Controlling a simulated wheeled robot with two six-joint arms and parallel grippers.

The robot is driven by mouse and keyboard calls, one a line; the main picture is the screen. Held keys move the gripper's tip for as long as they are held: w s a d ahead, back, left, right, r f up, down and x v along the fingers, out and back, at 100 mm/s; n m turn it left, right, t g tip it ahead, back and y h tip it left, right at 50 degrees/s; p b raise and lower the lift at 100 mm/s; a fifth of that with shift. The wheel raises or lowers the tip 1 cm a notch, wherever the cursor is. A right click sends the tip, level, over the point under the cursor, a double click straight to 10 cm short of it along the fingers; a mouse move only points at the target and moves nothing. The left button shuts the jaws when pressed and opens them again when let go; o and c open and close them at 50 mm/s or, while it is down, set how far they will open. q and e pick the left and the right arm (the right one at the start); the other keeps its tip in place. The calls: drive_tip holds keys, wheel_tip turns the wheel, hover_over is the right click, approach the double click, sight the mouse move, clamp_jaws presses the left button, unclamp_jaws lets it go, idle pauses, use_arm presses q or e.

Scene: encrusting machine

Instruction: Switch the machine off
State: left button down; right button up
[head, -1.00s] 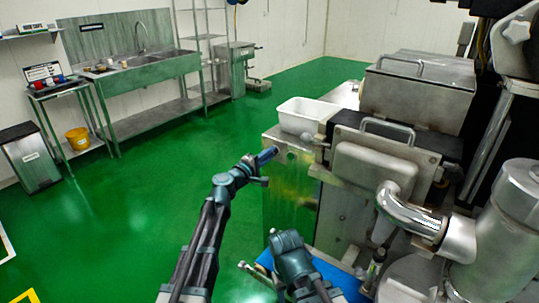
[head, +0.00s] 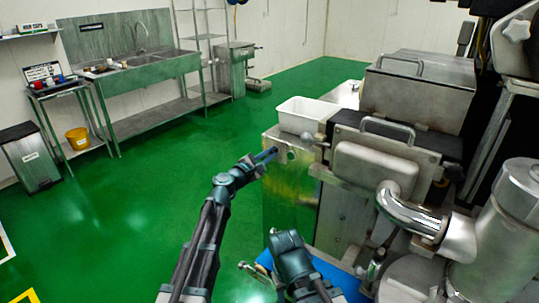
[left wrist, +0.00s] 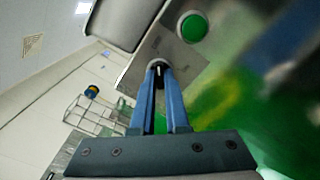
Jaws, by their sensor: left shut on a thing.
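The machine (head: 292,190) is a metal cabinet on the right of the head view. My left gripper (head: 272,153) is at its upper left panel, by a round button (head: 291,154). In the left wrist view the blue fingers of the left gripper (left wrist: 160,75) are shut on a small dark rotary switch (left wrist: 157,66) with a pale mark, on the metal panel (left wrist: 172,45). A green button (left wrist: 193,27) is beside it, apart from the fingers. The fingers partly hide the switch. My right arm is low in the head view; its fingers cannot be made out.
A white tub (head: 305,114) stands on top of the machine above the panel. A curved metal pipe (head: 408,212) and a metal cylinder (head: 505,215) are at the right. Open green floor (head: 130,205) lies left of the machine. A sink bench (head: 150,72) stands by the far wall.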

use_arm(q)
drive_tip(key=shift+s, duration=0.1)
idle(0.3)
drive_tip(key=c, duration=0.9)
unclamp_jaws()
drive_tip(key=v, duration=1.3)
drive_tip(key=shift+s+a, duration=0.3)
drive_tip(key=shift+f, duration=0.15)
